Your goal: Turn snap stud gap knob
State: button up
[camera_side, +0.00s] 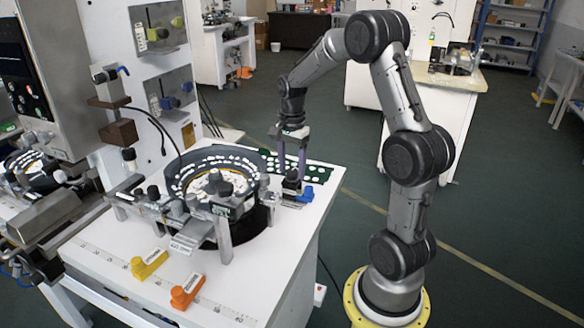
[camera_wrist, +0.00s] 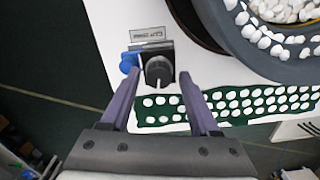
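A dark round knob (camera_wrist: 159,71) with a pale pointer line sits on a small black block in the wrist view. A label plate (camera_wrist: 147,34) lies beside it, its text too small to read surely. In the side view the knob block (camera_side: 291,184) stands near the table's right edge. My gripper (camera_wrist: 158,76) is open, with its two purple fingers on either side of the knob in the wrist view. In the side view my gripper (camera_side: 292,174) points down over the block, fingertips close to the knob's height. I cannot tell whether they touch it.
A blue piece (camera_side: 307,194) sits right beside the knob block. A round bowl feeder (camera_side: 216,180) with white pieces stands to the left. A green perforated sheet (camera_side: 312,172) lies behind. Yellow (camera_side: 149,265) and orange (camera_side: 186,292) handled pieces lie at the table's front.

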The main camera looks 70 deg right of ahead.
aim_at(292, 170)
dwell(0.3)
notch_tip(292, 170, up, 14)
jog(key=shift+f, duration=0.1)
dwell(0.4)
jog(key=s+a+r+n+t, duration=0.1)
jog(key=s+a+r+n, duration=0.15)
jog(key=a, duration=0.55)
jog(key=s+a+r+n+t, duration=0.2)
jog(key=a+r+n, duration=0.15)
jog(key=a, duration=0.45)
jog(key=shift+s+a+f+n+t, duration=0.45)
jog(key=shift+s+a+f+n, duration=0.95)
jog(key=shift+n, duration=0.95)
jog(key=shift+s+a+f+n+t, duration=0.4)
jog(key=shift+s+a+f+n, duration=0.55)
jog(key=shift+s+f+n, duration=1.1)
jog(key=shift+s+a+f+n+t, duration=0.45)
jog(key=shift+s+a+f+n, duration=0.7)
jog(key=shift+n, duration=1.55)
